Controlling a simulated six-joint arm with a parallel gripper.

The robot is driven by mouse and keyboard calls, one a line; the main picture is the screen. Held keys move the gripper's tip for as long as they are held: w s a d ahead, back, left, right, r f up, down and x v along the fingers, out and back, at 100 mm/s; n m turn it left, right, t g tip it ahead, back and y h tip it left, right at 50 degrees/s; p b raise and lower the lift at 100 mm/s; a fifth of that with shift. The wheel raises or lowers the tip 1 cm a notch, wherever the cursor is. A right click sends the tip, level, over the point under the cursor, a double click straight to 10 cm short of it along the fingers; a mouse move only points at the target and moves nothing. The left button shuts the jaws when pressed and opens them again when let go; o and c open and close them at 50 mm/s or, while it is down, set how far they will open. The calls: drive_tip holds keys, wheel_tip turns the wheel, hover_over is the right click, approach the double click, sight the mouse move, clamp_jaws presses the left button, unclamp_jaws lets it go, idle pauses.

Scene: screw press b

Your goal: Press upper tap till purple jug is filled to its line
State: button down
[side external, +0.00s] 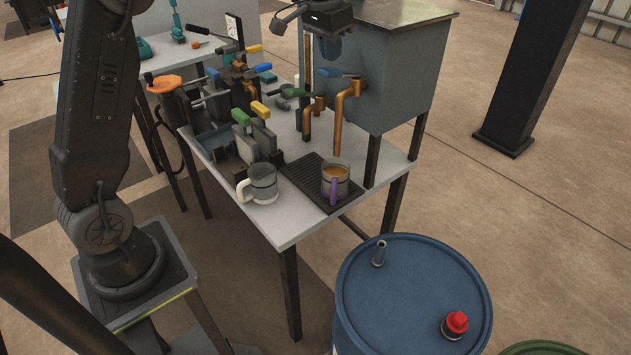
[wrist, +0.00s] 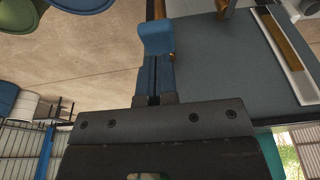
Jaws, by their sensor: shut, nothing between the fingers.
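The purple jug (side external: 342,171), grey with a purple handle, stands upright on the black drip tray and holds orange-brown liquid. Its fill line is too small to make out. The upper tap (side external: 354,88) is copper with a blue lever (side external: 338,73). A brown column (side external: 337,138) runs from its spout down toward the jug; I cannot tell pipe from stream. My gripper (side external: 331,55) is shut and empty, fingers pointing down just above the blue lever. In the wrist view its fingertips (wrist: 156,66) are at the blue lever (wrist: 156,38); contact is unclear.
A mug with a white handle (side external: 262,182) stands left of the drip tray (side external: 305,178). Clamps with coloured handles crowd the table's left. A blue drum (side external: 410,290) stands in front.

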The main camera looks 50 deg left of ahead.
sight(330, 69)
drive_tip(key=shift+f, duration=2.15)
drive_tip(key=shift+r, duration=4.05)
drive_tip(key=s+d+r+t, duration=0.15)
drive_tip(key=s+d, duration=0.25)
drive_tip(key=s, duration=0.4)
drive_tip(key=s+d+f, duration=0.2)
drive_tip(key=s+f, duration=0.1)
drive_tip(key=s, duration=0.4)
drive_tip(key=s+d+f+t, duration=0.1)
drive_tip(key=s+d+f, duration=0.1)
drive_tip(key=s, duration=0.5)
drive_tip(key=s+d+f+t, duration=0.1)
drive_tip(key=s+d+f, duration=0.1)
drive_tip(key=s, duration=0.6)
drive_tip(key=shift+d+f, duration=0.2)
drive_tip(key=shift+f, duration=0.6)
